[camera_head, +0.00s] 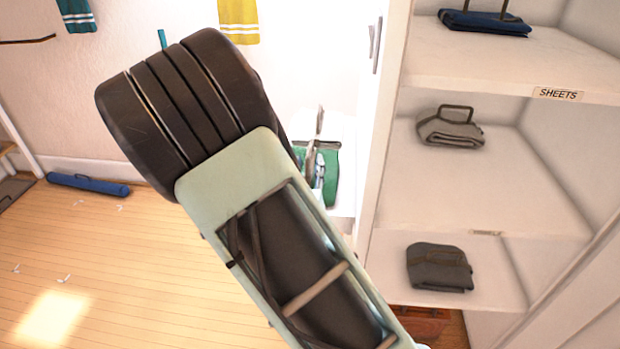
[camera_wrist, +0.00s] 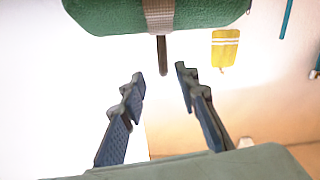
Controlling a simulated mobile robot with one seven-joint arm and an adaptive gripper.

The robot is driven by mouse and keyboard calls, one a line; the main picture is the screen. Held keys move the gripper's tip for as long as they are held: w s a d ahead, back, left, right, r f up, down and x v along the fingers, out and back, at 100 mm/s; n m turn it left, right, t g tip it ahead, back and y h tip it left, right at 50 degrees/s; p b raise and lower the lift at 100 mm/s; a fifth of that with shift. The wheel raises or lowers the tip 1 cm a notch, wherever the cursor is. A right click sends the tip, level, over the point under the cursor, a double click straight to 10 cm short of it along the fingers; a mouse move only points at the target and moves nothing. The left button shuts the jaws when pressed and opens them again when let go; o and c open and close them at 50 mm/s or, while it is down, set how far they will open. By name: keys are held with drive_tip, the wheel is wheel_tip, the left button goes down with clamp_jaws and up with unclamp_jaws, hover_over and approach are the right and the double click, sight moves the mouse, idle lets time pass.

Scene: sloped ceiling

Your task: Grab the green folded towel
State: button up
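The green folded towel (camera_head: 331,178) sits on a white shelf in the head view, partly hidden behind my arm. In the wrist view it (camera_wrist: 110,14) fills the top edge, with a grey-brown strap around it and a dark handle (camera_wrist: 162,55) sticking out toward my gripper. My gripper (camera_wrist: 159,75) is open, its two fingers apart on either side of the handle's end. The fingers do not visibly touch the handle or the towel. In the head view my arm hides most of the gripper.
A white shelf unit (camera_head: 397,150) stands right, holding a grey folded bundle (camera_head: 450,130), a dark bundle (camera_head: 439,267) and a blue one (camera_head: 485,22). A yellow towel (camera_head: 238,18) hangs on the wall. A blue roll (camera_head: 88,185) lies on the floor. The wooden floor at left is mostly clear.

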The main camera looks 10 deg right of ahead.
sight(312, 139)
drive_tip(key=x, duration=0.7)
drive_tip(key=shift+w+a+f, duration=0.1)
drive_tip(key=shift+w+a, duration=0.05)
drive_tip(key=shift+a, duration=0.05)
drive_tip(key=shift+c, duration=0.7)
clamp_jaws()
